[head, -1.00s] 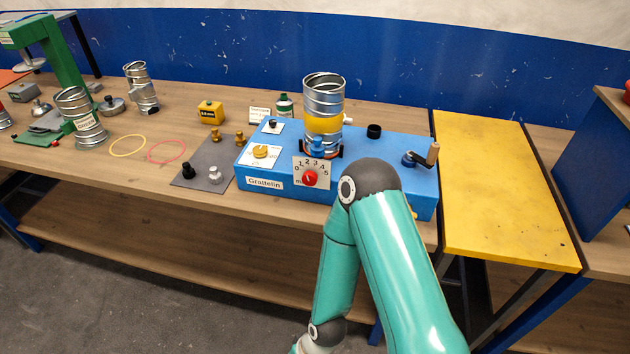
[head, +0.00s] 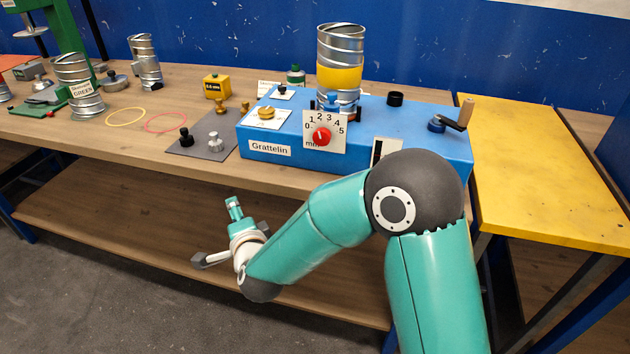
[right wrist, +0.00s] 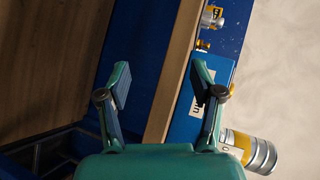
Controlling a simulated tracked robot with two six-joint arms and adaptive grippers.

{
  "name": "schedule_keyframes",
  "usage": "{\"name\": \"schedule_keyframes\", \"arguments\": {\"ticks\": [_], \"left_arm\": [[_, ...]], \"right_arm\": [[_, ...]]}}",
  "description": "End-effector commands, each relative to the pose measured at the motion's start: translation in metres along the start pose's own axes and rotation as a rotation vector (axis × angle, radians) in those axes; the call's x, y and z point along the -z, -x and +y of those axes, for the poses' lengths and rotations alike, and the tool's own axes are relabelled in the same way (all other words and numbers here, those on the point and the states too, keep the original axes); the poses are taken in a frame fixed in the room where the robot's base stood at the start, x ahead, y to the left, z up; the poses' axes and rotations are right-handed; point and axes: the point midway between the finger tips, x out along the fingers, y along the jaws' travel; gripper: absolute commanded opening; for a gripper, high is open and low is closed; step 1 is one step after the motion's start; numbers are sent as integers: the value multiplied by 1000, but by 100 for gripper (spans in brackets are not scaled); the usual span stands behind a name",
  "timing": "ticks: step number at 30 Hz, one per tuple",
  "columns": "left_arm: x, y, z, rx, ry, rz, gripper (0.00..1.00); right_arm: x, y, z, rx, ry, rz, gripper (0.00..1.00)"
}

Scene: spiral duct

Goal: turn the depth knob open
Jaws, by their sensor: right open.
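The red depth knob (head: 321,136) sits on a white dial plate (head: 338,143) marked 0 to 5 and mm, on the front of the blue Grattelin machine (head: 430,157). Its exact setting is too small to read surely. A silver spiral duct (head: 340,45) with a yellow band stands upright on the machine. My right gripper (head: 238,235) is below and left of the knob, in front of the bench and apart from it. In the right wrist view it (right wrist: 160,80) is open, with nothing between its fingers. My left gripper is out of view.
A crank handle (head: 465,113) stands at the machine's right end. A grey mat (head: 205,143) with small knobs lies left of it. A yellow table (head: 550,170) is at right. The space in front of the bench holds only my arm.

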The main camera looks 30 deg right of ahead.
Motion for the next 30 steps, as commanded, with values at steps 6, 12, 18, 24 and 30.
{"name": "schedule_keyframes", "arguments": {"ticks": [6, 12, 18, 24, 30], "left_arm": [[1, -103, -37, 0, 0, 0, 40], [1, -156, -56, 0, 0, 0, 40], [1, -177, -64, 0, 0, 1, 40], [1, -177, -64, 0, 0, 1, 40], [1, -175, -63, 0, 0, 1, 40]], "right_arm": [[35, 41, -72, 409, -737, 213, 66], [76, 107, -85, 643, -1318, 306, 66], [99, 144, -78, 738, -1614, 352, 66], [110, 143, -80, 754, -1670, 368, 66], [132, 119, -85, 756, -1666, 371, 66]]}}
